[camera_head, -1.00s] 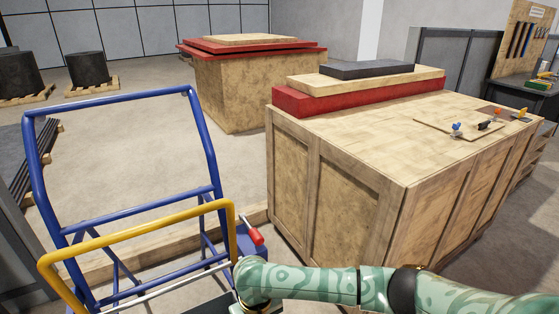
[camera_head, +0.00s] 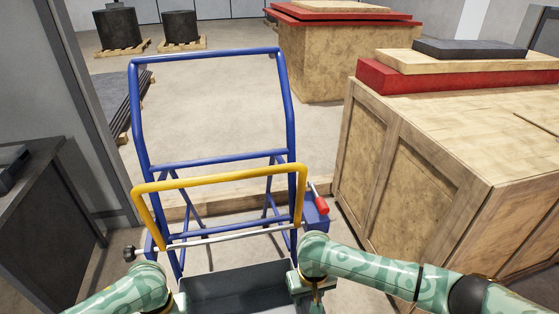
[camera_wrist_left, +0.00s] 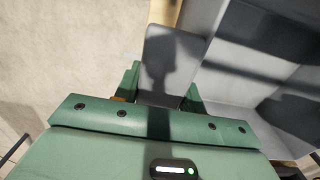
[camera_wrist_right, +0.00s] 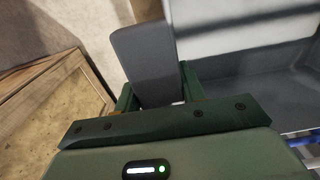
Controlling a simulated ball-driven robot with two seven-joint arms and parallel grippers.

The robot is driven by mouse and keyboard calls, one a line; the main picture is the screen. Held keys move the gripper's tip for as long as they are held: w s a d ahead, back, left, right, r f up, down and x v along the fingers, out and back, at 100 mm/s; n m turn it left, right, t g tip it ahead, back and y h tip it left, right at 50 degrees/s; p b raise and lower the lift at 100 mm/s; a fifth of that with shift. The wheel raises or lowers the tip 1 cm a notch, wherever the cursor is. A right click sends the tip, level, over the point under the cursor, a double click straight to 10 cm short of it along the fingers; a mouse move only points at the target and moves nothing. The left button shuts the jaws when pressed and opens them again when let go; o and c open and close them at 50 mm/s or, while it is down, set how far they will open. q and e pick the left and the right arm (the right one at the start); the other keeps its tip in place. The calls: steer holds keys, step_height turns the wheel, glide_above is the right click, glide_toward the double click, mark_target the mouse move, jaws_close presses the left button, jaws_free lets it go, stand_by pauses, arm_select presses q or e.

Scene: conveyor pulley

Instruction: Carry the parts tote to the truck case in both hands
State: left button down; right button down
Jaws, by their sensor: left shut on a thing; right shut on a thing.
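The parts tote (camera_head: 235,290) is a dark grey open bin at the bottom of the head view, cut off by the frame edge. My left gripper (camera_wrist_left: 158,95) is shut on a grey tab at one side of the tote. My right gripper (camera_wrist_right: 158,95) is shut on a matching tab at the other side. In the head view, my right gripper (camera_head: 308,284) shows at the tote's right side, and my left is mostly cut off. A large wooden case (camera_head: 385,195) stands at the right; I cannot tell whether it is the truck case.
A dark bench (camera_head: 40,215) is at the left. Another crate (camera_head: 335,62) and black drums (camera_head: 118,28) stand farther back. Open floor lies behind the frame.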

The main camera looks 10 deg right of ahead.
arm_select(q)
steer(key=c, duration=0.8)
jaws_free()
steer(key=shift+a, duration=0.2)
steer(key=shift+c, duration=0.2)
arm_select(e)
steer(key=c, duration=0.8)
jaws_free()
steer(key=shift+d, duration=0.2)
steer(key=shift+c, duration=0.2)
arm_select(q)
steer(key=shift+o, duration=0.4)
steer(key=shift+d, duration=0.1)
arm_select(e)
steer(key=shift+o, duration=0.4)
steer(key=shift+a, duration=0.1)
arm_select(q)
steer(key=o, duration=0.6)
steer(key=shift+c, duration=0.2)
steer(key=shift+d, duration=0.1)
arm_select(e)
steer(key=o, duration=0.6)
steer(key=shift+c, duration=0.2)
steer(key=shift+a, duration=0.1)
arm_select(q)
steer(key=shift+o, duration=1)
